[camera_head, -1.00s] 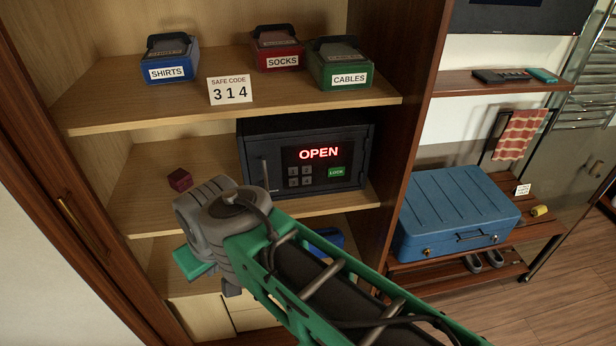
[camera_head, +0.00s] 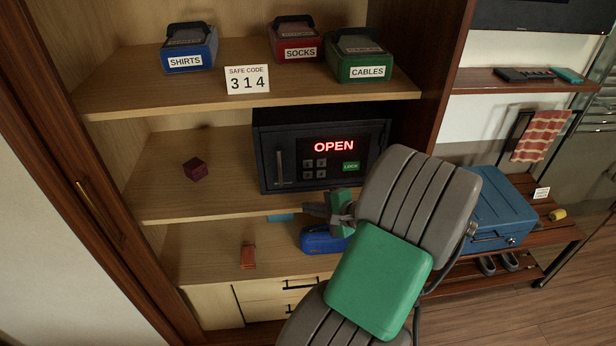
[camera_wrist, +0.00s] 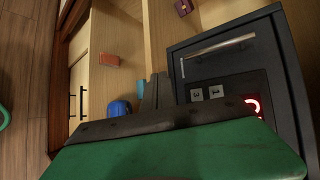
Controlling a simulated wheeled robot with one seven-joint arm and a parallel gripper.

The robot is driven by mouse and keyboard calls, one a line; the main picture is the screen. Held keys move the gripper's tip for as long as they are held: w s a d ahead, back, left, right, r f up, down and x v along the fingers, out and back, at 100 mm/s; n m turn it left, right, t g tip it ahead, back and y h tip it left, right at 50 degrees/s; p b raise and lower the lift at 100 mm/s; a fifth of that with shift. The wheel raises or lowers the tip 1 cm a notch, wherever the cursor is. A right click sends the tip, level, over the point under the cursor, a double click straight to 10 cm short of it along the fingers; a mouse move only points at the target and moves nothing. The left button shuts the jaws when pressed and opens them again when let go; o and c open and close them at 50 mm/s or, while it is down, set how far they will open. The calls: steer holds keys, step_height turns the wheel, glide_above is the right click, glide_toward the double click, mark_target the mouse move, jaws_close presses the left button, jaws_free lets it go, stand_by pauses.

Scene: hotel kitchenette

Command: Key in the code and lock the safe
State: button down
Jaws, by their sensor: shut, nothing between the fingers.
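The dark safe (camera_head: 266,160) stands on the middle shelf, its door looking closed and its display (camera_head: 333,146) reading OPEN in red. Its small grey keypad (camera_head: 314,168) and green LOCK button (camera_head: 351,167) are in plain view. A white card (camera_head: 247,80) above reads SAFE CODE 314. My gripper (camera_head: 312,211) is shut and empty, in front of and below the safe's lower edge. In the wrist view the shut fingers (camera_wrist: 158,77) are beside the safe front (camera_wrist: 200,62); keys 1 and 3 (camera_wrist: 206,93) show, while my gripper body hides the LOCK button.
The top shelf holds the shirts (camera_head: 190,50), socks (camera_head: 295,42) and cables (camera_head: 362,60) boxes. A reddish block (camera_head: 248,257) and blue object (camera_head: 318,240) are below. A blue case (camera_head: 500,205) lies on the right bench.

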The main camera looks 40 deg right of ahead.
mark_target(308, 175)
steer(key=shift+s+d+r+m+t+h, duration=0.1)
steer(key=shift+s+d+m+t+h, duration=0.05)
steer(key=shift+s+d+m+t, duration=0.15)
steer(key=shift+s+d+r+m+t+h, duration=0.1)
steer(key=shift+d+m+t+h, duration=0.1)
steer(key=shift+d+m, duration=0.15)
steer(key=shift+w+d+b, duration=0.3)
steer(key=shift+w+d, duration=0.55)
steer(key=shift+w, duration=0.4)
steer(key=shift+w+d+b, duration=0.3)
steer(key=shift+w+d, duration=0.5)
steer(key=shift+w, duration=0.4)
steer(key=shift+w+d+b, duration=0.3)
steer(key=shift+w+d, duration=0.55)
steer(key=shift+w, duration=0.4)
steer(key=shift+w+d, duration=0.25)
steer(key=shift+w, duration=0.05)
